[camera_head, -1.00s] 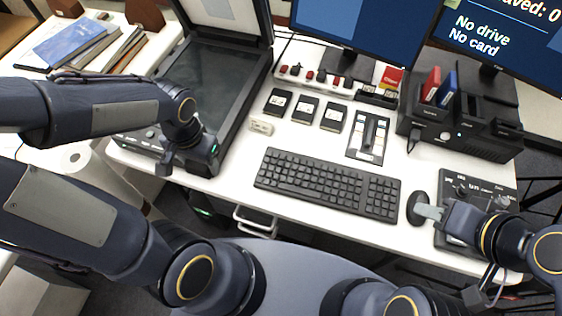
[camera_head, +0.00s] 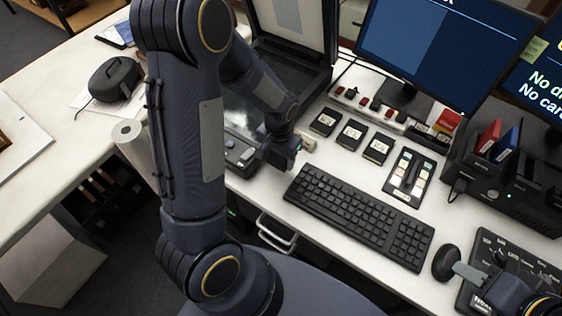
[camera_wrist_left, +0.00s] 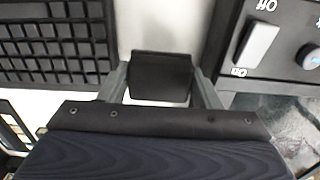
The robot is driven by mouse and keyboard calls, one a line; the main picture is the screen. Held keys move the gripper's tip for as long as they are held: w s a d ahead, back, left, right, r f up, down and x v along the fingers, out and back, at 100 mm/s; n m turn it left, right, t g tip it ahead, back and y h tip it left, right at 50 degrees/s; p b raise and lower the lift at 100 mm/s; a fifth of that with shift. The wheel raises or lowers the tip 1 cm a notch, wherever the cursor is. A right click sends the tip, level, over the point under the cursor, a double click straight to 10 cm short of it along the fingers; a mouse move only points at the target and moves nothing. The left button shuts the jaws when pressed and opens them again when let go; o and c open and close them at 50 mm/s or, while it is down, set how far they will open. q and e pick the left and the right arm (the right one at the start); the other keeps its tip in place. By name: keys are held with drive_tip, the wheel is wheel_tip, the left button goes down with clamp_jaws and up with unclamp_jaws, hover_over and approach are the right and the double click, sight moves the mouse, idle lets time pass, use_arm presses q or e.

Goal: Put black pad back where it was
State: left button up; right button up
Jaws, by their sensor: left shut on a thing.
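The black pad (camera_wrist_left: 160,76) is a small dark block in the left wrist view. It sits between the two grey fingers of my left gripper (camera_wrist_left: 161,84), which is shut on it. White desk shows just beyond the pad, with the keyboard to its left and the scanner panel to its right. In the head view my left gripper (camera_head: 284,157) is low at the desk's front, between scanner and keyboard; the pad cannot be made out there. My right gripper (camera_head: 468,272) is at the right, its grey finger beside the black mouse; its opening is unclear.
The keyboard (camera_head: 358,215) lies right of my left gripper, the scanner (camera_head: 245,112) left of it. A small beige block (camera_head: 306,143) is close behind the gripper. Black cartridges (camera_head: 351,134) lie behind the keyboard. The mouse (camera_head: 446,264) is at right.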

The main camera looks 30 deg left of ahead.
sight(281, 163)
use_arm(q)
drive_tip(key=shift+w+f, duration=0.2)
drive_tip(key=shift+f, duration=0.15)
wheel_tip(281, 163, down, 3)
drive_tip(key=shift+w+f, duration=0.1)
